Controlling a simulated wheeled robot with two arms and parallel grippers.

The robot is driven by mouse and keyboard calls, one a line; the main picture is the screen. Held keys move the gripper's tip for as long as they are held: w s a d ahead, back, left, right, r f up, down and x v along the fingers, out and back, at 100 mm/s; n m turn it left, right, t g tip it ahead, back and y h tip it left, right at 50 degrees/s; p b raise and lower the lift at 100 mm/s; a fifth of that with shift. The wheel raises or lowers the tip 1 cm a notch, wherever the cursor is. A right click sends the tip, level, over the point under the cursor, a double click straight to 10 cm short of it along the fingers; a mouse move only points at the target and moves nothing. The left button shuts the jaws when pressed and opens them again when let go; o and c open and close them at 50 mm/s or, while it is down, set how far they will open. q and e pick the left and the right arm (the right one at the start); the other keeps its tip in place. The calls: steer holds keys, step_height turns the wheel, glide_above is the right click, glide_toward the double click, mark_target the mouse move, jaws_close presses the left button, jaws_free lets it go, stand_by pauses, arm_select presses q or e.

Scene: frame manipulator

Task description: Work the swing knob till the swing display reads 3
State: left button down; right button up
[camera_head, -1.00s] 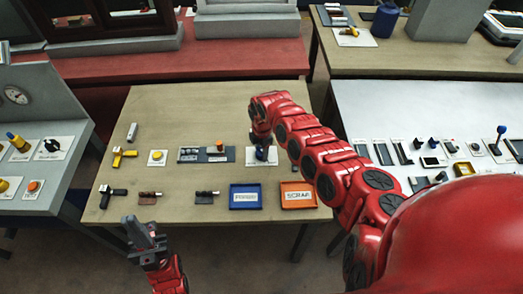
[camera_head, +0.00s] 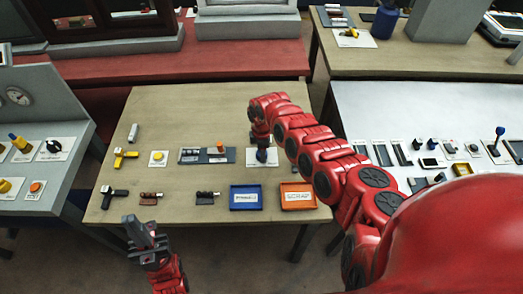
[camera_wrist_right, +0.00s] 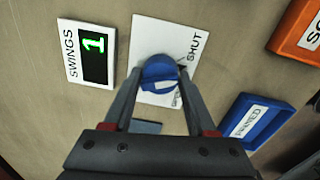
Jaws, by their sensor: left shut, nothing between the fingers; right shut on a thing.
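The swing knob (camera_wrist_right: 160,73) is round and blue with a pale bar across its top. It sits on a white plate (camera_wrist_right: 150,35) lettered "SHUT", with a second word partly hidden by my finger. The swing display (camera_wrist_right: 95,58), labelled "SWINGS", reads a green 1. My right gripper (camera_wrist_right: 160,85) is shut on the knob, one finger at each side. In the head view the knob (camera_head: 262,156) shows below my right arm. My left gripper (camera_head: 147,240) is shut and empty, in front of the table's near edge.
A blue tray (camera_head: 245,197) and an orange scrap tray (camera_head: 298,195) sit at the table's near right. Hammer-like tools, a yellow button (camera_head: 158,158) and a dark rack (camera_head: 206,155) lie to the left. A console (camera_head: 30,145) stands at far left.

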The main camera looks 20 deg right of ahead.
steer(key=m+p, duration=0.1)
steer(key=m, duration=0.3)
steer(key=shift+a+m, duration=0.1)
steer(key=shift+m, duration=0.2)
steer(key=m, duration=0.2)
steer(key=shift+s+f+m, duration=0.1)
steer(key=shift+f+m, duration=0.05)
steer(key=shift+m, duration=0.75)
steer(key=m+b, duration=0.1)
steer(key=m, duration=0.1)
steer(key=shift+f+m+b, duration=0.15)
steer(key=shift+m+b, duration=0.15)
steer(key=shift+m+g+b, duration=0.3)
steer(key=shift+m+b, duration=1.05)
steer(key=shift+m, duration=0.25)
steer(key=shift+r, duration=0.2)
steer(key=o, duration=1.3)
steer(key=shift+o, duration=0.2)
